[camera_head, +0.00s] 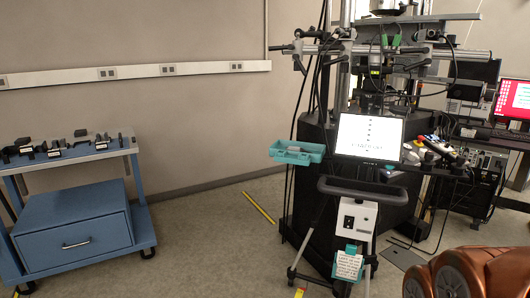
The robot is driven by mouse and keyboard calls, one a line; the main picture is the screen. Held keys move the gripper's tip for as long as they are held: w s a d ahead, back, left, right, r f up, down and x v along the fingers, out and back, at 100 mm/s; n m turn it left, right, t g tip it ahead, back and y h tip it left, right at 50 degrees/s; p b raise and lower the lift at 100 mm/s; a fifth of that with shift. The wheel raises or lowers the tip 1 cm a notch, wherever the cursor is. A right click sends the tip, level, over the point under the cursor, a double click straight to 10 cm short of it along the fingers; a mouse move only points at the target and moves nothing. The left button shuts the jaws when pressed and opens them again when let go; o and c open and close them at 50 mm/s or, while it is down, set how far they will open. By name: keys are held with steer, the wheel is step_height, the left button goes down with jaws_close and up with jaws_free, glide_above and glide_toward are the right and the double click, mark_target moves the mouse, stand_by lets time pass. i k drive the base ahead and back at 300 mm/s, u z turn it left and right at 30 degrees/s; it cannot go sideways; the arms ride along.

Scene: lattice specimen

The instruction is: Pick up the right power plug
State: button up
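I cannot make out a power plug for certain at this size. A white rail on the back wall carries several small grey outlets, with a left one (106,73), a middle one (167,69) and a right one (237,66). Nothing clearly sticks out of them. Several small dark and grey items (55,149) lie on top of the blue cart at the left, too small to identify. My gripper is not in view.
The blue cart (72,226) has a drawer and wheels. A black test rig with a monitor (368,137), a teal tray (297,152), a white box (356,216) and hanging cables fills the right middle. The floor (205,245) between them is clear, with yellow tape (258,208).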

mark_target(293, 148)
steer(key=u, duration=0.05)
steer(key=i, duration=1.1)
steer(key=u, duration=1.7)
